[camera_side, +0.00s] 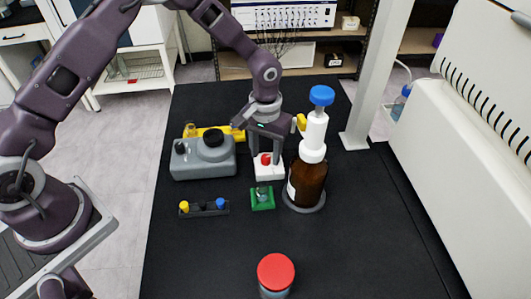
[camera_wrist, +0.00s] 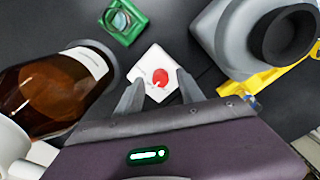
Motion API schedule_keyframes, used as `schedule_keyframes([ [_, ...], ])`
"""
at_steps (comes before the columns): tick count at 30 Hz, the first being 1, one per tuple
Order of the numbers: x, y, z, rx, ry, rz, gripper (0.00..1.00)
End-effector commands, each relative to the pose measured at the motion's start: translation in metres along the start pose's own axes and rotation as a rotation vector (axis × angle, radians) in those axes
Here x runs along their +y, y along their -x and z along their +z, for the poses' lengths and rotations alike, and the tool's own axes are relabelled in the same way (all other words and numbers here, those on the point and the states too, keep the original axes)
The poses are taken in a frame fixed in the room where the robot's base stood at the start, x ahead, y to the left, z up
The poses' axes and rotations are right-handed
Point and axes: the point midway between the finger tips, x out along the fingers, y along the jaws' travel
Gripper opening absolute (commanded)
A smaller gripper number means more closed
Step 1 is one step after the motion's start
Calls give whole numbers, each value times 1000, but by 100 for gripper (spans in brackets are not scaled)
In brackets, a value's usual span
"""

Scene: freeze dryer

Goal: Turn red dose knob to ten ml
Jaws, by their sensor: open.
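The red dose knob (camera_side: 265,158) sits on a white block (camera_side: 268,172) in the middle of the black table. In the wrist view the knob (camera_wrist: 160,77) carries a thin pale line, and no dose marks are readable on the white block (camera_wrist: 146,62). My gripper (camera_side: 267,152) points down over the block. In the wrist view my gripper (camera_wrist: 159,79) is open, with one finger on each side of the knob. A gap shows between the knob and each finger, and nothing is held. The exact height of the fingertips is hard to tell.
A brown bottle (camera_side: 309,184) with a white, blue-capped dispenser (camera_side: 314,130) stands close right of my gripper. A grey device (camera_side: 203,160) is at left, a green holder (camera_side: 262,199) in front. A small vial rack (camera_side: 204,209) and red-lidded jar (camera_side: 276,272) stand nearer.

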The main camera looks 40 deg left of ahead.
Motion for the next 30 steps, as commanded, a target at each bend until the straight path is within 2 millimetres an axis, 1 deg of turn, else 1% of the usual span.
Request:
schedule_keyframes([
  [3,0,-8,0,-1,-2,-1,45],
  [9,0,-9,0,0,-2,-1,45],
  [10,0,-9,0,0,-2,-1,43],
  [14,0,-8,0,0,-2,-1,17],
  [15,0,-8,0,0,-2,-1,10],
  [16,0,-8,0,0,-2,-1,4],
  [17,0,-8,0,0,-2,-1,0],
  [25,0,-8,0,1,-14,-1,0],
  [30,0,-8,0,1,-75,0,0],
])
